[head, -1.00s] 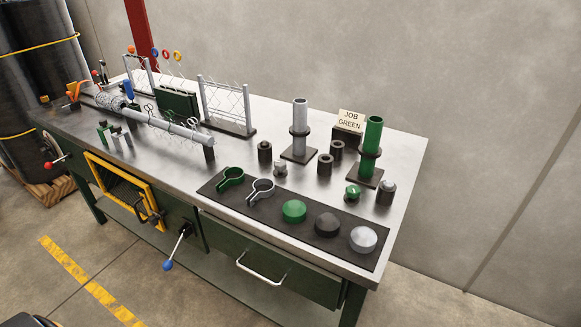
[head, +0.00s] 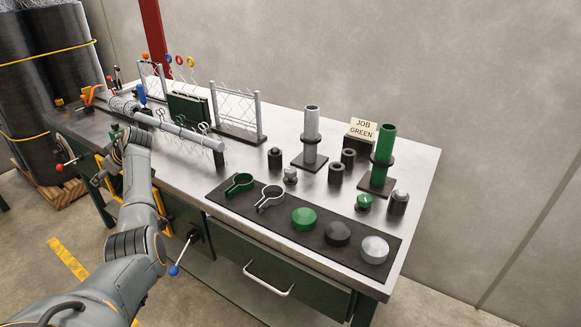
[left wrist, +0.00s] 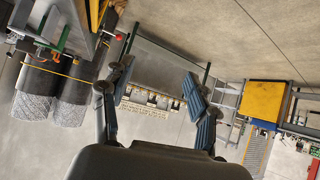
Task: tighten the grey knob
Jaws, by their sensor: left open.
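A dark cylinder with a grey top (head: 398,198) stands at the right, beside a green knob (head: 364,202); I cannot tell which grey piece is the task's knob. My left gripper (left wrist: 157,95) is open and empty in the left wrist view, with its two fingers wide apart. In the head view my left arm reaches over the bench's left front, far from both grey pieces, and its fingertips are hidden. My right gripper is not in view.
A dark mat (head: 335,252) with green and grey clamps and green, black and grey domes lies along the front edge. A blue-tipped lever (head: 175,270) sticks out in front.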

